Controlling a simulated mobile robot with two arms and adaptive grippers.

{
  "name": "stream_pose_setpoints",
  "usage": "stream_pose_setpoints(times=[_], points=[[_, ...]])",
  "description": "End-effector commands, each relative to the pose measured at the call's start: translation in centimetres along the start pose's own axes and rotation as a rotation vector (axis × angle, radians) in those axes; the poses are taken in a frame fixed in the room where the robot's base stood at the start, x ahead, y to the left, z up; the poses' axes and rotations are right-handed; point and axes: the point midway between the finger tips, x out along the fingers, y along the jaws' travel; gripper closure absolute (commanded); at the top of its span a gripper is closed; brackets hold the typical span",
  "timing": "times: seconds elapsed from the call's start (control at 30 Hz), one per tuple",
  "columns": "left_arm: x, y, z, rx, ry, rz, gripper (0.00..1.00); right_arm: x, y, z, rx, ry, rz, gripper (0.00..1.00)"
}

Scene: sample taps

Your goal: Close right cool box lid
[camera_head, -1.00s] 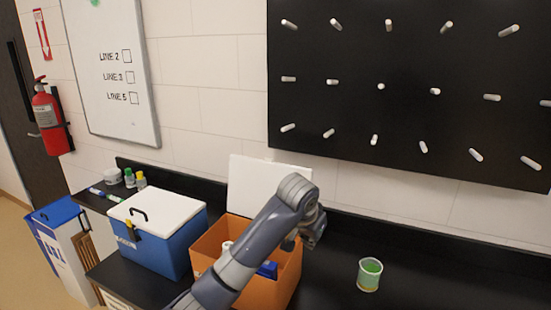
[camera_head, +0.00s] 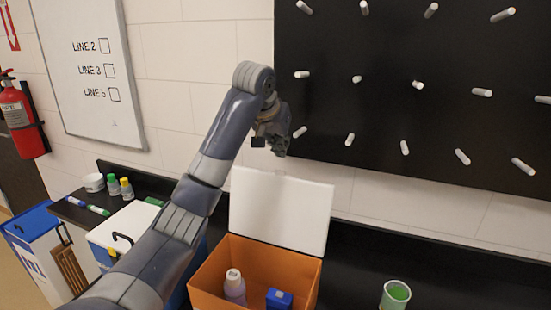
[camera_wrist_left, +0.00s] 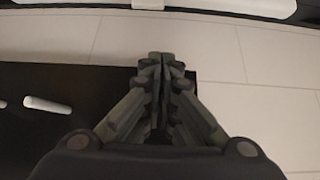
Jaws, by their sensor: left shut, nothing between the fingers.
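The right cool box is the orange box (camera_head: 240,258) on the black counter. Its white lid (camera_head: 281,210) stands open, upright at the back near the wall. Inside the box are a bottle with a pale cap (camera_head: 235,288) and a blue item (camera_head: 279,299). My left gripper (camera_head: 279,150) is shut and empty, raised above the lid's top edge in front of the wall and pegboard. It also shows shut in the left wrist view (camera_wrist_left: 166,62), where a white edge lies at the top. My right gripper is not in view.
A blue cool box with a white lid (camera_head: 104,236) is partly hidden behind my left arm. A green-filled cup (camera_head: 395,295) stands right of the orange box. A black pegboard (camera_head: 400,105) covers the wall.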

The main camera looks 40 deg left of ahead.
Motion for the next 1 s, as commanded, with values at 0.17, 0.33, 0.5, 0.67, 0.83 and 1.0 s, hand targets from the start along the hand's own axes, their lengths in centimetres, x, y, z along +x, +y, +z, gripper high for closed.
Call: stream_pose_setpoints(times=[0.17, 0.33, 0.5, 0.67, 0.83, 1.0], points=[[1.7, 0.1, -0.1, 0.002, -0.005, 0.0, 1.0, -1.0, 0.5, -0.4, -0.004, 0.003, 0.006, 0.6], [5.1, 0.0, -0.1, 0.002, -0.006, -0.001, 1.0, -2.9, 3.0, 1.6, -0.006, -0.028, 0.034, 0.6], [8.8, 0.1, -0.1, 0.0, -0.007, 0.0, 1.0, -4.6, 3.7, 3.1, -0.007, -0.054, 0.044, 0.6], [8.9, 0.0, 0.9, 0.004, 0.0, -0.001, 1.0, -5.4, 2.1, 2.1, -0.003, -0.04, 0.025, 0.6], [8.0, 0.0, 2.1, 0.004, 0.0, -0.001, 1.0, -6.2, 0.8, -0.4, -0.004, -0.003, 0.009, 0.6], [7.4, 0.0, 2.9, 0.002, 0.0, -0.001, 1.0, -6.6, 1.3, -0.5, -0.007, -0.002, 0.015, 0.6]])
